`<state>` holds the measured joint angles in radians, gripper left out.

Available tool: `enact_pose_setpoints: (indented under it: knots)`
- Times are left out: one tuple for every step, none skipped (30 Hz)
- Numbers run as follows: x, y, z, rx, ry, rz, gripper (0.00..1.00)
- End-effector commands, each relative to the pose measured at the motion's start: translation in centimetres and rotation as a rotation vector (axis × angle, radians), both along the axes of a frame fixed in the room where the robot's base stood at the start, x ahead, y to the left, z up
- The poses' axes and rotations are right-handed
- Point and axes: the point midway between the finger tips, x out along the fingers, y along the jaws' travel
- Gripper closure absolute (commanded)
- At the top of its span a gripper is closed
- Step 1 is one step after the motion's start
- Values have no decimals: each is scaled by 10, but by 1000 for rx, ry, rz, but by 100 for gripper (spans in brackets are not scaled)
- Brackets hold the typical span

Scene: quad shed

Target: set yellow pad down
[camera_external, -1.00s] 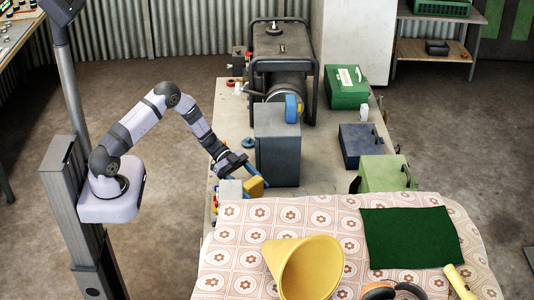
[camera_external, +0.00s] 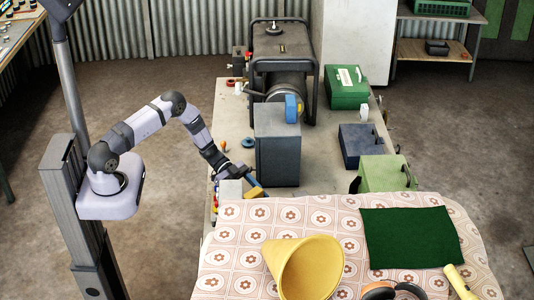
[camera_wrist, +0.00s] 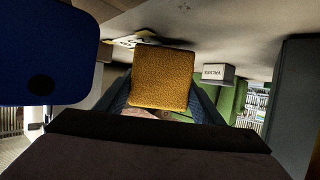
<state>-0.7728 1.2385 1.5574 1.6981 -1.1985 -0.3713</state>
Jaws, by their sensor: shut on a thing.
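The yellow pad (camera_external: 255,192) is low over the near left part of the workbench, just right of a pale block, partly hidden by my gripper. It fills the middle of the wrist view (camera_wrist: 162,78), with a rough, textured face. My gripper (camera_external: 251,183) is shut on the pad, its blue fingers on either side of it. I cannot tell whether the pad touches the bench surface.
A dark grey box (camera_external: 277,150) stands close behind the pad. The pale block (camera_external: 230,189) is just left of it. A patterned cloth (camera_external: 235,235) with a yellow cone (camera_external: 303,268) lies in front. A large blue object (camera_wrist: 45,50) is at the wrist view's left.

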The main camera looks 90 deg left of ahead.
Motion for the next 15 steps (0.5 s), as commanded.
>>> enact_pose_setpoints:
  knots:
    - [0, 0, 0, 0, 0, 0, 62]
    - [0, 0, 0, 0, 0, 0, 62]
    - [0, 0, 0, 0, 0, 0, 62]
    - [0, 0, -1, 0, 0, 0, 62]
    - [0, 0, -2, 0, 0, 0, 62]
    - [0, 0, -3, -1, 1, 0, 62]
    - [0, 0, -4, -1, 1, 0, 62]
    - [0, 0, -5, -1, 1, 0, 62]
    - [0, 0, -6, -1, 1, 0, 62]
    - [0, 0, -7, -1, 1, 0, 62]
    - [0, 0, -8, -1, 1, 0, 62]
    - [0, 0, -9, -1, 1, 0, 62]
    - [0, 0, -10, -1, 1, 0, 62]
    - [0, 0, -11, -1, 1, 0, 62]
    - [0, 0, -9, 0, 0, 0, 29]
